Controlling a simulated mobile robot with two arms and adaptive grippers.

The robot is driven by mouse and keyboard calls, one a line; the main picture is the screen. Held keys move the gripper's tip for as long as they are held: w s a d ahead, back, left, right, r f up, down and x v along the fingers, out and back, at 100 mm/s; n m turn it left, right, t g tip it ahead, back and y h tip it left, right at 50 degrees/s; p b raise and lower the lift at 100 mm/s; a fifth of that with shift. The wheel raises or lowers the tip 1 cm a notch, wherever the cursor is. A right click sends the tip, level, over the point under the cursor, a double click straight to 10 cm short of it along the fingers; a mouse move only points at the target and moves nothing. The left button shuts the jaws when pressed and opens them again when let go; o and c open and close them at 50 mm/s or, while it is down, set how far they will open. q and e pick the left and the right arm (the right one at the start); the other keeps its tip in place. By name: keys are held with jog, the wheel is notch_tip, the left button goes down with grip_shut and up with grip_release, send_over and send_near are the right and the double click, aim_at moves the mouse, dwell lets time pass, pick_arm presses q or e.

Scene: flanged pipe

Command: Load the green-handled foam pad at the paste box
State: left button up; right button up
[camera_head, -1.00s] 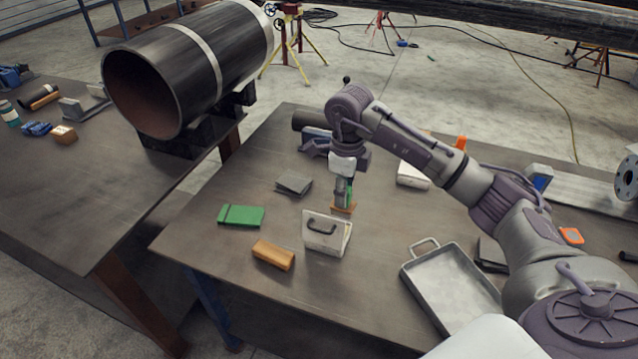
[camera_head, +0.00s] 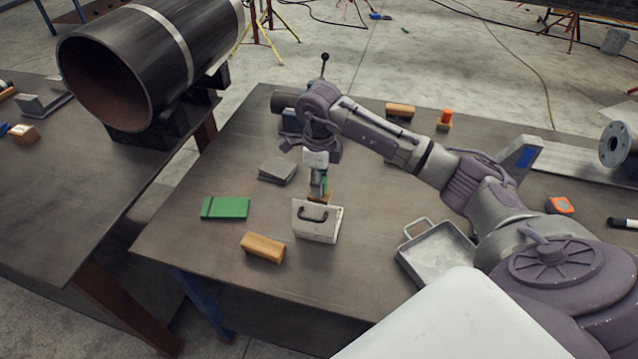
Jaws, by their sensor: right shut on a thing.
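My right gripper (camera_head: 318,183) points down near the middle of the table. It is shut on the green-handled foam pad (camera_head: 319,198), whose green handle shows between the fingers and whose orange-brown foam is below. A white box with a dark handle (camera_head: 318,222), which looks like the paste box, stands just in front of the pad. The pad's lower part meets the box's back top edge in the picture. I cannot tell whether it is above, inside or behind the box. The box's inside is hidden. My left gripper is not in view.
A green flat case (camera_head: 225,207) and an orange-brown block (camera_head: 262,247) lie left of the box. A grey plate stack (camera_head: 278,171) lies behind. A metal tray (camera_head: 436,252) is to the right. The big pipe (camera_head: 150,60) is at the left. The table's front left is clear.

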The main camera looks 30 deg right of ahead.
aim_at(319, 199)
jog(key=shift+w+f, duration=0.15)
jog(key=shift+f, duration=0.45)
jog(key=shift+s+f+b, duration=0.2)
jog(key=shift+f+b, duration=0.45)
jog(key=shift+b, duration=0.05)
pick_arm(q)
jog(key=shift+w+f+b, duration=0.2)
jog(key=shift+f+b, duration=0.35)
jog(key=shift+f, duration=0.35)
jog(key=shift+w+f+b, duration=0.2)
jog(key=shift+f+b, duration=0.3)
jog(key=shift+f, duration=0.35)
pick_arm(e)
jog(key=shift+f, duration=1.9)
jog(key=shift+w, duration=0.1)
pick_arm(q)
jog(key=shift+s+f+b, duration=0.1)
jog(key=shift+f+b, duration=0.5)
pick_arm(e)
jog(key=shift+f, duration=0.65)
jog(key=shift+r, duration=0.1)
jog(key=shift+r+p, duration=0.65)
jog(key=shift+r, duration=0.25)
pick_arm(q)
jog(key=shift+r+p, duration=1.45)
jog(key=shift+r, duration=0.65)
pick_arm(e)
jog(key=shift+r, duration=2.6)
